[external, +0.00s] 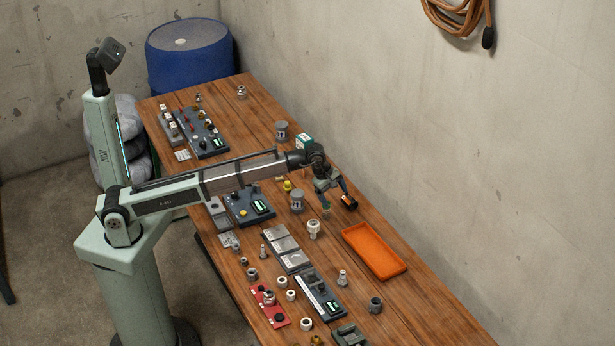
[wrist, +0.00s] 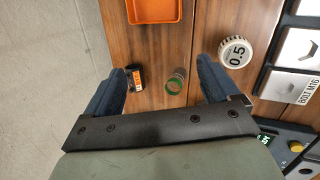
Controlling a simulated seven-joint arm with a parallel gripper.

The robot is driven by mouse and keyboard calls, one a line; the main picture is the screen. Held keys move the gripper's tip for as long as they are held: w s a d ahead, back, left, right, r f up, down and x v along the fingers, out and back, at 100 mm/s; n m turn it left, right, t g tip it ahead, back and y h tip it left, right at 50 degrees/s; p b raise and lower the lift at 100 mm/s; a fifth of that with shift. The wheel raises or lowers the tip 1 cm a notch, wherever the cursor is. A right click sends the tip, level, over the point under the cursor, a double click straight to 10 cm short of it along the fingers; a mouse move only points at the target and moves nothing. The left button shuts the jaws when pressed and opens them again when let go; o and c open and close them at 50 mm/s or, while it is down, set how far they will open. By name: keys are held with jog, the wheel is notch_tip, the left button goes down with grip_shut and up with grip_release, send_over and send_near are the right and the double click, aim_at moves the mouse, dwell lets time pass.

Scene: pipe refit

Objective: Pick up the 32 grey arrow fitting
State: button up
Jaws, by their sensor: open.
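My gripper (external: 335,195) is open over the table, fingers pointing down; its two dark blue fingers also show in the wrist view (wrist: 160,70). Another grey fitting (external: 375,305) stands near the front right of the table.
A black and orange item (wrist: 135,78) lies by the left finger. A white cap marked 0.5 (wrist: 235,52) stands beside the right finger. The empty orange tray (external: 374,251) lies in front. Grey block trays (external: 286,247) and several loose fittings crowd the near left side.

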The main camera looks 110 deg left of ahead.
aim_at(298, 201)
jog(key=s+a+n+g, duration=0.1)
jog(key=s+a+n, duration=0.1)
jog(key=s, duration=0.3)
jog(key=s+a+n+g+h, duration=0.1)
jog(key=s+a+n, duration=0.1)
jog(key=s, duration=0.4)
jog(key=s+a+f+n+g, duration=0.1)
jog(key=s+a+n, duration=0.2)
jog(key=s+a, duration=0.1)
jog(key=shift+s+a+h, duration=0.2)
jog(key=shift+s+h, duration=0.1)
jog(key=shift+s, duration=0.5)
jog(key=shift+s+f+g, duration=0.1)
jog(key=shift+s+g, duration=0.1)
jog(key=shift+g, duration=0.1)
jog(key=shift+d+f, duration=0.1)
jog(key=shift+f, duration=6.65)
jog(key=c, duration=1.3)
jog(key=shift+r, duration=0.15)
